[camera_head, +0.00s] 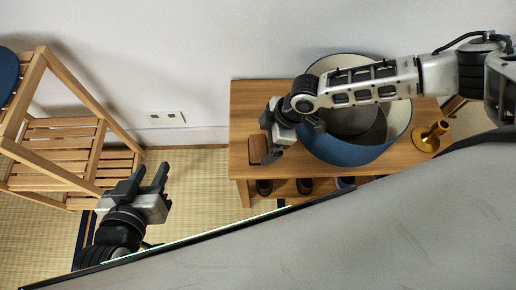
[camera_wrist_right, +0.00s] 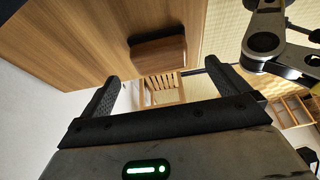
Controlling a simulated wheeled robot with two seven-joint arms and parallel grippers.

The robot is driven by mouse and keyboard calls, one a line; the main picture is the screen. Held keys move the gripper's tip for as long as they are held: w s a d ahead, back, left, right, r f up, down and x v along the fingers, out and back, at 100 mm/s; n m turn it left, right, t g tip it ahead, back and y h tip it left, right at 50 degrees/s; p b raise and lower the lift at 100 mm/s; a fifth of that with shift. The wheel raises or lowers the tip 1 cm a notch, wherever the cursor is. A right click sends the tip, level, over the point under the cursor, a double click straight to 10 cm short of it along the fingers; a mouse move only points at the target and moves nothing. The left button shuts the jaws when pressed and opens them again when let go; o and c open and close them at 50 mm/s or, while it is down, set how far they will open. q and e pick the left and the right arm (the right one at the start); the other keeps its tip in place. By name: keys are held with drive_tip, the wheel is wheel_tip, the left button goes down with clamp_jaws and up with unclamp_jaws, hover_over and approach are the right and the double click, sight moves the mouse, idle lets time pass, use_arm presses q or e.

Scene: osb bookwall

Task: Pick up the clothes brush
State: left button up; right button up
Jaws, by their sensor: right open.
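The clothes brush is a brown wooden block (camera_head: 257,149) lying near the left end of the wooden bench (camera_head: 240,100). In the right wrist view the brush (camera_wrist_right: 158,52) shows just beyond the fingertips, roughly centred between them. My right gripper (camera_head: 270,138) is beside the brush in the head view and partly covers the bench there. In its wrist view the right gripper (camera_wrist_right: 163,75) is open with nothing between its fingers. My left gripper (camera_head: 150,176) is open and empty over the mat floor, left of the bench.
A large blue pot (camera_head: 350,153) stands on the bench, under my right forearm. A brass candlestick-like object (camera_head: 430,136) stands right of it. Shoes (camera_head: 304,186) sit on the lower shelf. A slatted wooden rack (camera_head: 60,160) stands at the left. Open mat floor (camera_head: 205,190) lies between.

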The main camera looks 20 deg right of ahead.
sight(259, 146)
drive_tip(key=b+x, duration=0.1)
drive_tip(key=x, duration=0.4)
drive_tip(key=shift+a+f, duration=0.15)
drive_tip(key=shift+f, duration=0.2)
drive_tip(key=shift+c, duration=0.3)
drive_tip(key=c, duration=1)
